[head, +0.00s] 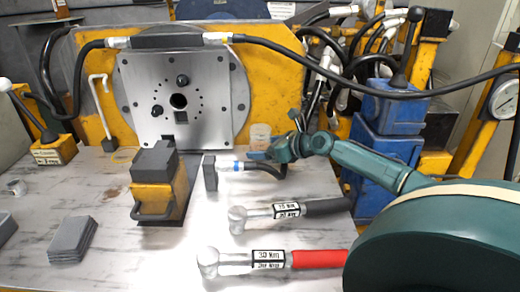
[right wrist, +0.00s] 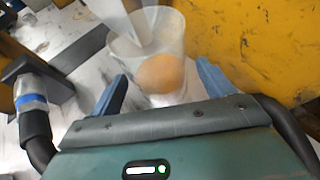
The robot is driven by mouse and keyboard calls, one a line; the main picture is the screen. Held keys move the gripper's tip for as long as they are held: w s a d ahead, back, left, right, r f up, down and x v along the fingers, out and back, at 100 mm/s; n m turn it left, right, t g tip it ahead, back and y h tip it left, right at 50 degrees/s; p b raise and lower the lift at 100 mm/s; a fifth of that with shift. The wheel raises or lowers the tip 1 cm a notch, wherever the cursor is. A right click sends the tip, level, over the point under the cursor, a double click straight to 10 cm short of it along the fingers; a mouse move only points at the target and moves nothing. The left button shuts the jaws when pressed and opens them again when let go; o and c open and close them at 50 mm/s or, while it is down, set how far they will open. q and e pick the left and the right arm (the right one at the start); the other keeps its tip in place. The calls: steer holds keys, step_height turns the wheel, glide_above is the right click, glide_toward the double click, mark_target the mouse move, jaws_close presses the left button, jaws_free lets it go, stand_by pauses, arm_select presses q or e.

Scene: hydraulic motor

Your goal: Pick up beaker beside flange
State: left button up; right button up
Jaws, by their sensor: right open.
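The beaker (head: 260,132) is a small clear cup at the foot of the yellow housing, right of the flange (head: 180,95), a grey plate with holes. In the right wrist view the beaker (right wrist: 174,40) is translucent, with something orange inside. My right gripper (head: 262,155) is open at the beaker in the head view. In the right wrist view its blue fingers (right wrist: 161,85) are spread, one on each side of the beaker's lower part. I cannot tell whether they touch it. My left gripper is not in view.
A dark block tool with a blue-banded handle (head: 211,172) lies left of my right gripper. Two torque hammers (head: 237,219) (head: 208,262) lie nearer. A yellow-black block (head: 155,190) stands left of them. The yellow housing (right wrist: 255,40) rises close behind the beaker.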

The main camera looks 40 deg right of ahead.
steer(key=shift+x, duration=1)
steer(key=c, duration=1.1)
steer(key=shift+c, duration=0.2)
steer(key=shift+r, duration=0.15)
